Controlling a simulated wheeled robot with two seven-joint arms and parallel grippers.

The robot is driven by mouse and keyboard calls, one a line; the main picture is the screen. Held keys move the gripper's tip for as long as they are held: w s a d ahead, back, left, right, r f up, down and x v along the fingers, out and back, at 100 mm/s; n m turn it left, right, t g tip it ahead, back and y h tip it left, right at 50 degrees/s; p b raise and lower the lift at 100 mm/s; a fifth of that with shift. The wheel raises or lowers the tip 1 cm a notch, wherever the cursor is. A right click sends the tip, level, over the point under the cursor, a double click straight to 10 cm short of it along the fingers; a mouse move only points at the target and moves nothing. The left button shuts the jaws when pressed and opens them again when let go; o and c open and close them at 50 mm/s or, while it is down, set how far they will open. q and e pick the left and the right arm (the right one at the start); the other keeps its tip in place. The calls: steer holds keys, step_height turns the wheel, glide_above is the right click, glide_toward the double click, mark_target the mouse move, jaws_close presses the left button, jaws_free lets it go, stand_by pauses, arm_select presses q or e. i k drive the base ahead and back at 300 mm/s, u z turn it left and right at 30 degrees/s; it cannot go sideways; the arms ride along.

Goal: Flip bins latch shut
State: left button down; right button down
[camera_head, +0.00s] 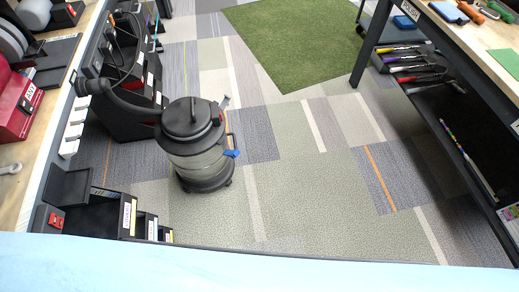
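A canister bin (200,160) with a black lid (186,118) and a clear grey body stands upright on the floor, left of the middle. A grey latch-like tab (225,102) sticks up and out at the lid's right side. A small blue piece (232,153) sits lower on the canister's right side; I cannot tell whether it is a latch. A black hose (125,103) runs from the lid to the left. Black labelled bins (110,215) stand at the lower left; no latch on them is clear. Neither of my grippers shows.
A workbench with tools (30,150) runs along the left edge. A black-framed table (465,60) with a lower shelf of tools (410,70) stands at the right. A green mat (300,45) lies behind. The carpet (310,200) between is clear. A pale blue surface (230,272) fills the bottom.

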mark_target(234, 154)
steer(key=u, duration=0.3)
steer(key=i, duration=0.85)
steer(key=u, duration=0.75)
